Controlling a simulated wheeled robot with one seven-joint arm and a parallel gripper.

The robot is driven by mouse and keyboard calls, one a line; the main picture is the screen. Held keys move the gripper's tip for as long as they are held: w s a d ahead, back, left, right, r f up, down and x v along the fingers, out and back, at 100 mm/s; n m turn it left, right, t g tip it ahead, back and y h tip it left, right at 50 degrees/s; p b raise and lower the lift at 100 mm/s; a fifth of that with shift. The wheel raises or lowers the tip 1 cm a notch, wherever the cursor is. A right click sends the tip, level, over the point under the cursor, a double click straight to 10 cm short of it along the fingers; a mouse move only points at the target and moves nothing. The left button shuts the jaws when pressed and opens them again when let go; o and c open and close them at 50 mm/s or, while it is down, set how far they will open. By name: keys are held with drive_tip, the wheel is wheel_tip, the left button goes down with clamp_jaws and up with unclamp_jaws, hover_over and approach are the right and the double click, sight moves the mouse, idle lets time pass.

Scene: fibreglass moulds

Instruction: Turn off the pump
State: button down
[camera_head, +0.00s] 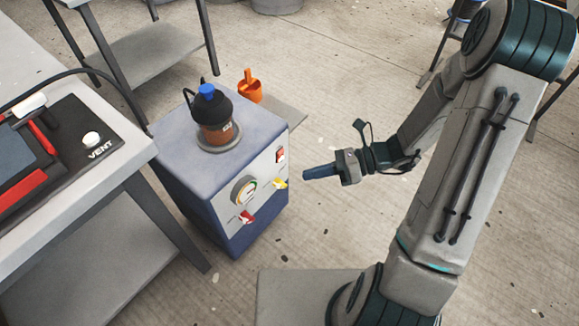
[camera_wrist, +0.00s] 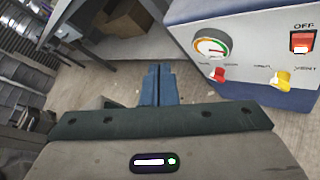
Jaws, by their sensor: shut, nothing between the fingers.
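The pump is a blue-grey box (camera_head: 215,165) on the floor, left of centre in the head view. Its front panel holds a round gauge (camera_head: 243,191), a red valve handle (camera_head: 246,217), a yellow valve handle (camera_head: 279,184) and a red switch (camera_head: 281,155). In the wrist view the pump (camera_wrist: 235,90) fills the upper right, with the red switch (camera_wrist: 302,41) under the word OFF. My gripper (camera_head: 306,173) is shut and empty, right of the panel and apart from it. Its blue fingers (camera_wrist: 157,84) point left of the pump in the wrist view.
A dark jar with a blue cap (camera_head: 213,112) stands on the pump. An orange container (camera_head: 249,86) is behind it. The floor in front of the panel is clear.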

drive_tip(key=w+d+f+m+t+b, duration=0.2)
drive_tip(key=w+f+m+t+b, duration=0.2)
drive_tip(key=f+m, duration=0.5)
drive_tip(key=w+d+f+m+t+b, duration=0.3)
drive_tip(key=w+f+m+t+b, duration=0.1)
drive_tip(key=f+m+t, duration=0.5)
drive_tip(key=shift+w+f+m+y, duration=0.3)
drive_tip(key=shift+w+f+m, duration=0.1)
drive_tip(key=shift+f+m, duration=0.45)
drive_tip(key=shift+a, duration=0.15)
drive_tip(key=b, duration=0.5)
approach(282, 154)
drive_tip(key=x, duration=0.5)
drive_tip(key=shift+a, duration=0.2)
drive_tip(key=shift+x, duration=0.8)
drive_tip(key=shift+r, duration=0.15)
drive_tip(key=shift+d, duration=0.1)
